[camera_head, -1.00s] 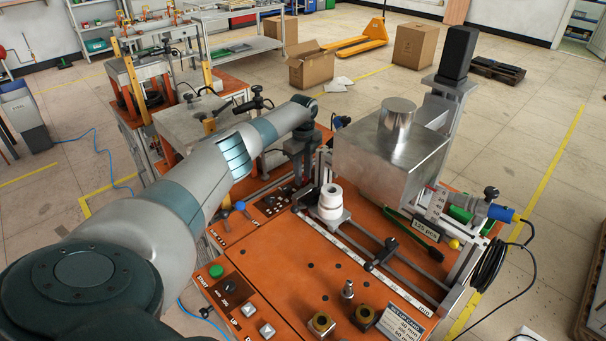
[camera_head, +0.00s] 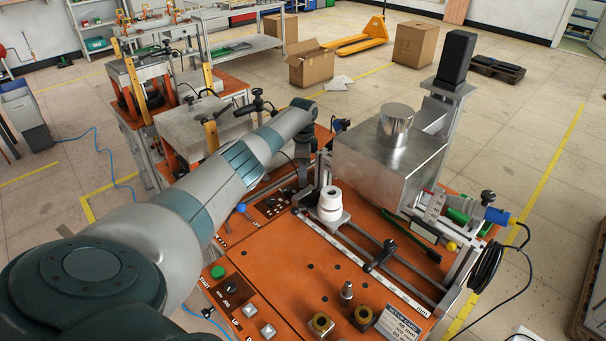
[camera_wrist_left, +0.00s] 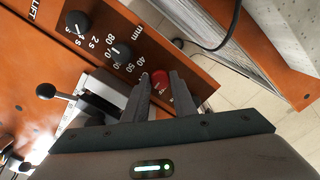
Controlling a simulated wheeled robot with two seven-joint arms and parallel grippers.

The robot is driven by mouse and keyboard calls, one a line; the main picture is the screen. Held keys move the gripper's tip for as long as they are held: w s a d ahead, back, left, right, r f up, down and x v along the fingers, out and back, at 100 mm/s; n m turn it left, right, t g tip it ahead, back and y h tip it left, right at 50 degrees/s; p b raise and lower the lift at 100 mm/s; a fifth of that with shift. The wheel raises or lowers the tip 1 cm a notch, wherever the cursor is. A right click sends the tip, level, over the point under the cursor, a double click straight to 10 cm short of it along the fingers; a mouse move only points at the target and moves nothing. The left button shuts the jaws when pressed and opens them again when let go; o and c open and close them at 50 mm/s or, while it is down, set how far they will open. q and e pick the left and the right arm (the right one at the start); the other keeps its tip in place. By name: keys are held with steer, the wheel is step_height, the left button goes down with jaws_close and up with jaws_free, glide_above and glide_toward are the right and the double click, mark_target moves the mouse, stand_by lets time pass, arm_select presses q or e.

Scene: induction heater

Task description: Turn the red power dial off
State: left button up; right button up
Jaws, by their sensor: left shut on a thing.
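The red power dial (camera_wrist_left: 160,79) shows in the left wrist view on the orange panel, at the end of a row of knobs. My left gripper (camera_wrist_left: 160,88) has one dark finger on each side of it and is shut on it. The fingers hide part of the dial. In the head view my left gripper (camera_head: 302,172) points down at the far end of the orange panel, and the dial is hidden there. My right gripper is not in view.
Two black knobs (camera_wrist_left: 121,52) and a black ball-ended lever (camera_wrist_left: 46,91) sit near the dial. In the head view, a white ceramic piece (camera_head: 330,205) and a steel box (camera_head: 385,165) stand just right of the gripper.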

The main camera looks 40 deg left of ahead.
arm_select(q)
steer(key=shift+r+n, duration=0.1)
steer(key=shift+n, duration=0.5)
steer(key=shift+w+a, duration=0.1)
steer(key=o, duration=1)
steer(key=shift+o, duration=0.2)
